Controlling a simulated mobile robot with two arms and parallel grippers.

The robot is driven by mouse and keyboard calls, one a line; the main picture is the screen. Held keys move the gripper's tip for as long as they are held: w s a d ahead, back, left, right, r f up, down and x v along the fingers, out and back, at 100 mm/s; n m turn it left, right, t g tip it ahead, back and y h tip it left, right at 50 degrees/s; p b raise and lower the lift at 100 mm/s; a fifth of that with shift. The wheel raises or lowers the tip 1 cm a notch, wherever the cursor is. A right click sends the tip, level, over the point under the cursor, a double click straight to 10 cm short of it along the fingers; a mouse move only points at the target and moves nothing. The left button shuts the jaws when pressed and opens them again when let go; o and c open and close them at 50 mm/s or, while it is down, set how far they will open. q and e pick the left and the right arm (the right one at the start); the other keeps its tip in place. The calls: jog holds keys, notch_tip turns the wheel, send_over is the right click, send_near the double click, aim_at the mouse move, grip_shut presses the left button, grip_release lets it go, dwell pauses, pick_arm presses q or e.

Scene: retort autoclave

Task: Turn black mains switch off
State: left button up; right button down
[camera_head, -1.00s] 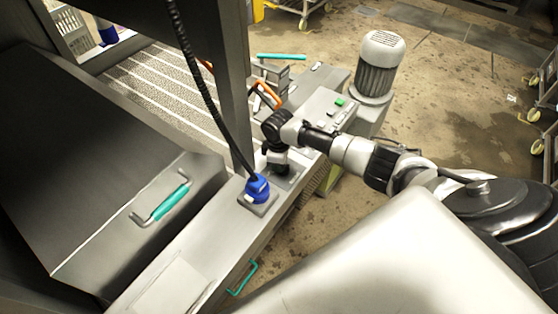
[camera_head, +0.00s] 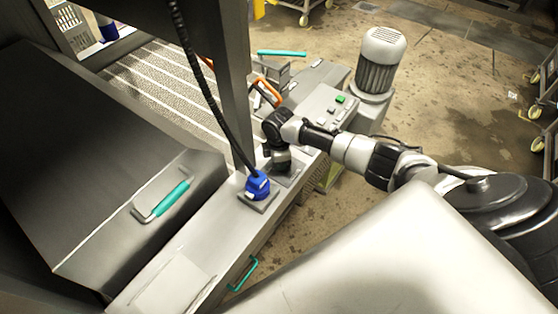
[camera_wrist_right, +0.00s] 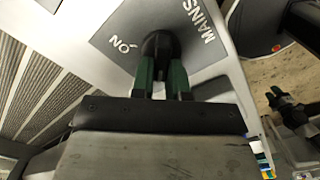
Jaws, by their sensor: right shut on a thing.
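The black mains switch (camera_wrist_right: 160,46) sits on a grey plate (camera_wrist_right: 118,40) marked "MAINS" and "ON" in the right wrist view. My right gripper (camera_wrist_right: 161,70) is shut on the switch, one dark green finger on each side of it. In the head view my right gripper (camera_head: 281,162) points down at the panel (camera_head: 228,222), just behind the blue plug. The switch is hidden there by the gripper and wrist. The switch's exact angle is hard to tell because the fingers cover part of it.
A blue plug (camera_head: 257,186) with a black coiled cable (camera_head: 207,92) stands right beside the right gripper. A steel post (camera_head: 236,80) rises close to the wrist. A green button (camera_head: 340,99) and a grey motor (camera_head: 379,65) lie beyond the arm.

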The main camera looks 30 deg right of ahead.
jog(key=c, duration=1.1)
grip_release()
notch_tip(320, 180, up, 11)
jog(key=shift+f+b, duration=0.1)
jog(key=shift+b, duration=0.5)
